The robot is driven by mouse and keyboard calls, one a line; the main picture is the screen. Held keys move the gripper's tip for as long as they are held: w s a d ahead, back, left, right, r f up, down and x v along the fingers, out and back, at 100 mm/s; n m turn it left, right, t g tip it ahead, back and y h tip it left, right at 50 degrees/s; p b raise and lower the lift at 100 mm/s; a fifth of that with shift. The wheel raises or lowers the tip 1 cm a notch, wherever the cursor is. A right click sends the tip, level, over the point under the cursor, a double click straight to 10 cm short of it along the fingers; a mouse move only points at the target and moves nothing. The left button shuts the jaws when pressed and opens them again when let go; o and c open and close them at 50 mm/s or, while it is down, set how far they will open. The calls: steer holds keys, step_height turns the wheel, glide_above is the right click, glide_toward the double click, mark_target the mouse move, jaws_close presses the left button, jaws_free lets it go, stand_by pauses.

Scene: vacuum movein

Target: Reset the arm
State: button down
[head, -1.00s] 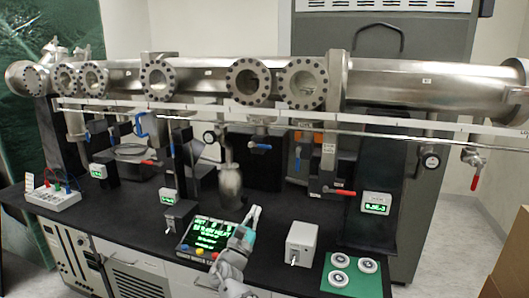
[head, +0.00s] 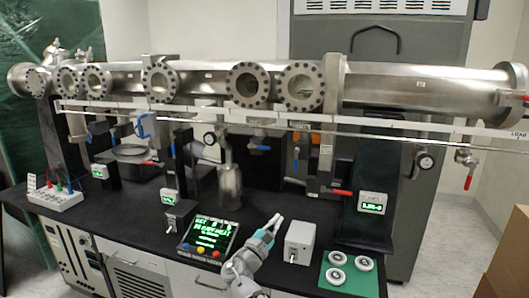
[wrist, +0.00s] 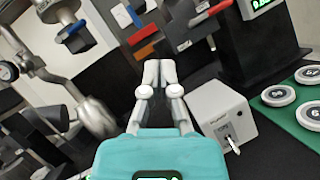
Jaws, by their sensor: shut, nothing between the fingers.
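My gripper (head: 274,222) is in the lower middle of the head view, above the front part of the black bench top. It is between the control box with a green-text screen (head: 211,233) on its left and a grey switch box (head: 299,243) on its right. In the wrist view the two fingers of my gripper (wrist: 152,72) lie together with nothing between them. The grey switch box (wrist: 222,112), with a toggle lever at its front, is just right of the fingers there, apart from them.
A long steel vacuum tube (head: 420,84) with round flanged ports spans the bench. Red-handled valves (head: 338,192) hang below it. A green mat (head: 352,280) with three white discs is at the right. A white box with cables (head: 56,198) is at the left. Bare bench top (head: 130,220) lies between.

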steer(key=s+d+f+m+g+y+p, duration=0.2)
steer(key=d+f+m+g, duration=0.3)
steer(key=s+d+f+m+g+y+p, duration=0.2)
steer(key=s+d+f+m+g, duration=0.1)
steer(key=d+f+m+g, duration=0.2)
steer(key=s+d+f+m+g+y+p, duration=0.1)
steer(key=s+d+f+m+g+p, duration=0.1)
steer(key=d+f+m+g, duration=0.3)
steer(key=shift+s+d+m+y, duration=0.4)
steer(key=shift+s+d+m, duration=0.35)
steer(key=shift+d+m, duration=0.2)
steer(key=s+a+f+m+g+y+p, duration=0.1)
steer(key=s+a+m+g+y+p, duration=0.1)
steer(key=s+m+y, duration=0.3)
steer(key=shift+s+a+f+m+g+y+p, duration=0.25)
steer(key=shift+s+a+m+g+y, duration=0.3)
steer(key=shift+y, duration=0.55)
